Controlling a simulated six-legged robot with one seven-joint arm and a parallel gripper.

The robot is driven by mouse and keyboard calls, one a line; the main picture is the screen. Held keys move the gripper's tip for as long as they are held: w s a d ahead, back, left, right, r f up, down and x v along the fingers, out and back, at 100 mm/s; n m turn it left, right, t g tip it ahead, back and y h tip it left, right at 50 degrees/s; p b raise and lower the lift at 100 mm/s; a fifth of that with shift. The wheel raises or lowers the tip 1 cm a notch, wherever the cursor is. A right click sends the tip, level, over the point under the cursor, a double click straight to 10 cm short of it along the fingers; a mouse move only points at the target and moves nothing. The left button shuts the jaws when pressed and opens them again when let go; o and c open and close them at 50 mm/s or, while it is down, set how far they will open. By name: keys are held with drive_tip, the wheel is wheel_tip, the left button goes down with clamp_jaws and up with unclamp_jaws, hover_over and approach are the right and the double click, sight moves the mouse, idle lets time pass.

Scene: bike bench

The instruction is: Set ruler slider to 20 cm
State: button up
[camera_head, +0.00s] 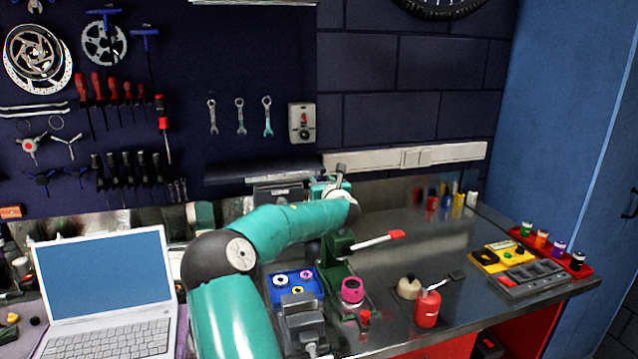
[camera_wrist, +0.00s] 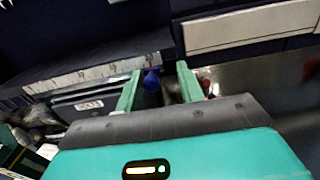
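In the wrist view a pale strip with dark marks (camera_wrist: 85,73), which looks like the ruler, runs along under a dark ledge. A small blue knob (camera_wrist: 151,80), perhaps the slider, shows near the strip's right end. My gripper (camera_wrist: 158,80) is open, with its two teal fingers apart. The knob appears between the fingers, nearer the left one; I cannot tell whether it is touched. The scale values are too small to read. In the head view my arm reaches to the back of the bench and hides the fingertips and the knob.
A dark ledge (camera_head: 265,172) juts from the wall, with a white trunking strip (camera_head: 450,154) to its right. A green vise (camera_head: 338,262) with a red-tipped handle stands by my arm. A laptop (camera_head: 105,290) is at left.

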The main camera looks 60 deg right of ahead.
drive_tip(key=v, duration=1.3)
drive_tip(key=shift+a, duration=0.5)
drive_tip(key=shift+s, duration=0.1)
